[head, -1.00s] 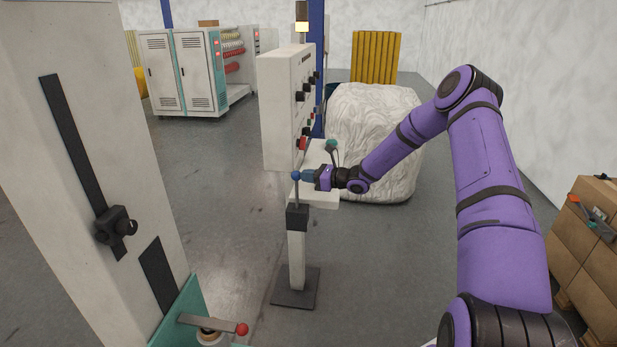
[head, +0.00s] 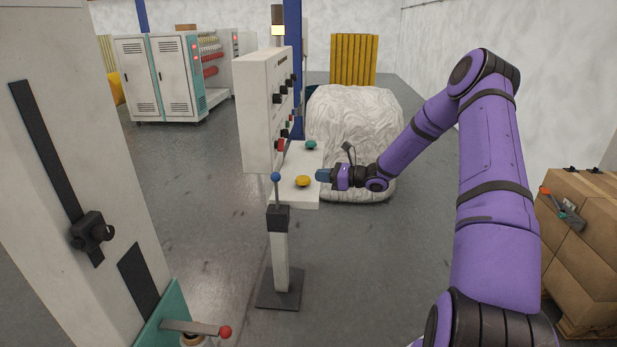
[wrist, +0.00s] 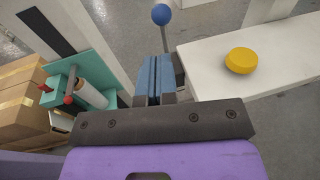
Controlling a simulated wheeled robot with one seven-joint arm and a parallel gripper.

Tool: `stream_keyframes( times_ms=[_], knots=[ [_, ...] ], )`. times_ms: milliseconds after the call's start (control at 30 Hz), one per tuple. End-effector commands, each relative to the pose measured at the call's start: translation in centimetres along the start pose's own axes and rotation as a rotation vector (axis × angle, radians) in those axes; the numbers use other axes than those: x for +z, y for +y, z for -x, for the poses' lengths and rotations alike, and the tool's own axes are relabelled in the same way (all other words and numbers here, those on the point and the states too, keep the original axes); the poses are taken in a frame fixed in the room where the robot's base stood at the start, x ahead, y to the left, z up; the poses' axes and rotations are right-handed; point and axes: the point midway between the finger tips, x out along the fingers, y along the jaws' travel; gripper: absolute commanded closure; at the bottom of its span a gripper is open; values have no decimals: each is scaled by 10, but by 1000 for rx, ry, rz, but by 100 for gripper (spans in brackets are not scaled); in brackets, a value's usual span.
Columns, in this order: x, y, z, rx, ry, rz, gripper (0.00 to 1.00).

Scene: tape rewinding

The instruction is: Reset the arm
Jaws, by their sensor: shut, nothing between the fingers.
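My purple arm reaches out from the lower right in the head view. My gripper (head: 322,175) is at its end, shut and empty, over the right side of the white shelf (head: 310,160) of the control panel. In the wrist view my gripper's blue fingers (wrist: 155,72) are together with nothing between them. A yellow round button (head: 302,181) lies on the shelf just left of the fingertips; it also shows in the wrist view (wrist: 240,61), right of the fingers. A lever with a blue ball (head: 276,177) stands further left, apart from the gripper.
A white wrapped bale (head: 355,130) is behind my gripper. A machine column (head: 50,190) with a red-knobbed lever (head: 225,332) is at left. Cardboard boxes (head: 580,230) stand at right.

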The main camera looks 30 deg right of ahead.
Motion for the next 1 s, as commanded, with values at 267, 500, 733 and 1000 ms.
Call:
stream_keyframes(
  times_ms=[267, 500, 733, 1000],
  knots=[
    [1, 1, 11, 1, 0, 0, 100],
    [1, 0, 11, 1, 0, 0, 100],
    [1, 1, 11, 2, 1, 2, 100],
    [41, 38, -3, 136, 86, 165, 100]
  ],
)
